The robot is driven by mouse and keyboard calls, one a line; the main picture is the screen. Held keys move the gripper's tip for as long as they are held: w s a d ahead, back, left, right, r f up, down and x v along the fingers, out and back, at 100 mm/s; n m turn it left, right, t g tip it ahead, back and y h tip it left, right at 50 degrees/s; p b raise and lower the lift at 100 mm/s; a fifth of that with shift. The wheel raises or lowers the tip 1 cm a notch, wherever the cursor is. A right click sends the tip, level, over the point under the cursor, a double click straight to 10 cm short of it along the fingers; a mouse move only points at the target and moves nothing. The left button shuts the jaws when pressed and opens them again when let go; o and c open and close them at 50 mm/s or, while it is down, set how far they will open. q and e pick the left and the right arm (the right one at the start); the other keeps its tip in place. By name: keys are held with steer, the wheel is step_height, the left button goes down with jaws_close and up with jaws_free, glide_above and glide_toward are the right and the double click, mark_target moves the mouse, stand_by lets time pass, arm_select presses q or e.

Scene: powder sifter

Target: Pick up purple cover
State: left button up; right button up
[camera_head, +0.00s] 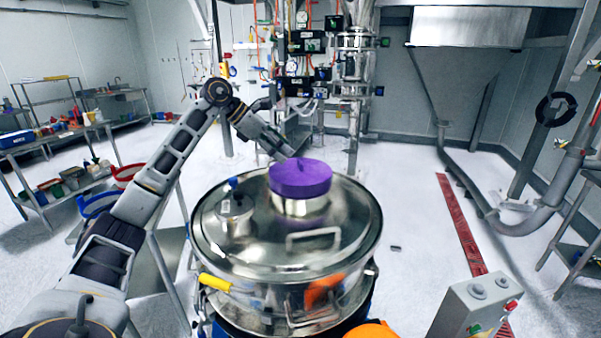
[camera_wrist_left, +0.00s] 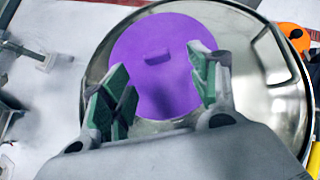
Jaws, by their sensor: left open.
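The purple cover (camera_head: 300,178) is a round disc sitting on the metal neck on top of the shiny steel sifter lid (camera_head: 260,255). In the left wrist view the cover (camera_wrist_left: 160,55) shows from above, with a small raised tab (camera_wrist_left: 157,57) at its middle. My left gripper (camera_head: 288,155) is at the far left edge of the cover in the head view. In the wrist view the left gripper (camera_wrist_left: 158,88) is open, its green-padded fingers spread over the cover with nothing between them but the view of it. I cannot tell whether the fingers touch it. My right gripper is not in view.
The lid carries a metal handle (camera_head: 313,238) and a smaller capped port (camera_head: 235,212). A yellow-handled clamp (camera_head: 214,283) is on the sifter's side. A control box (camera_head: 475,305) stands at front right. A shelf with containers (camera_head: 50,140) is at the left.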

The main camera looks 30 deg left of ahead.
mark_target(300, 162)
arm_select(q)
steer(key=shift+w+d+f, duration=0.2)
steer(key=shift+f, duration=0.05)
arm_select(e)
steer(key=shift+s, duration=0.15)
arm_select(q)
steer(key=shift+w+f, duration=0.1)
steer(key=shift+w+d+f, duration=0.25)
steer(key=shift+w+d, duration=0.05)
steer(key=shift+w+d+f+p, duration=0.3)
steer(key=shift+w+f+p, duration=0.05)
steer(key=shift+w+p, duration=0.15)
steer(key=shift+x, duration=0.85)
steer(key=shift+w+d+f, duration=0.15)
steer(key=shift+w+f, duration=0.15)
steer(key=shift+f, duration=0.05)
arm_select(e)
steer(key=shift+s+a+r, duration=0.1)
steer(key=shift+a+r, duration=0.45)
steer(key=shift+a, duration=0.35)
